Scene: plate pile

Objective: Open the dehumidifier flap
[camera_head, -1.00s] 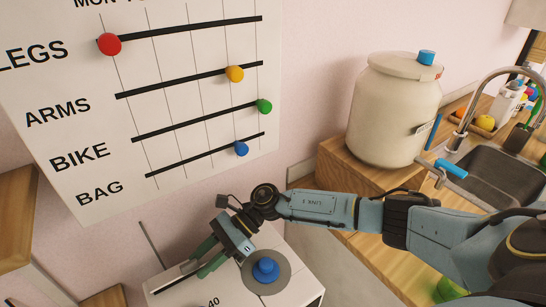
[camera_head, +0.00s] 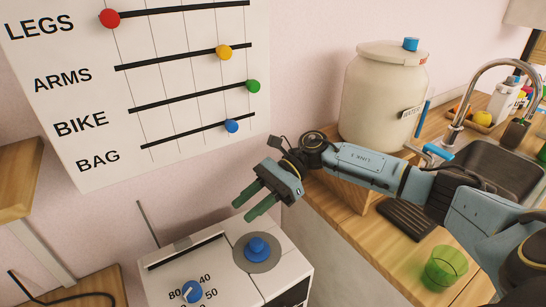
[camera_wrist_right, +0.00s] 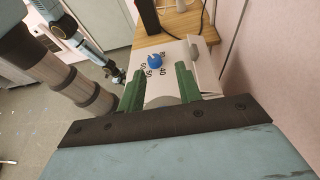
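The dehumidifier is a white box (camera_head: 212,265) at the bottom of the head view, with a dark slot (camera_head: 185,252) across its top. A blue knob on a grey disc (camera_head: 257,248) and a blue numbered dial (camera_head: 192,291) are on it. I cannot tell which part is the flap or whether it is open. My right gripper (camera_head: 244,208) is open and empty, above and behind the box. In the right wrist view, its green fingers (camera_wrist_right: 159,86) are apart, with the dial (camera_wrist_right: 155,60) beyond them. A blue arm with a small dark gripper (camera_wrist_right: 117,76), probably my left, shows there too.
A wall chart (camera_head: 150,90) hangs behind. A cream jar (camera_head: 383,97) stands on a wooden block at the right, near the sink (camera_head: 490,165). A green cup (camera_head: 444,267) stands on the wooden counter. A thin rod (camera_head: 148,224) rises behind the box.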

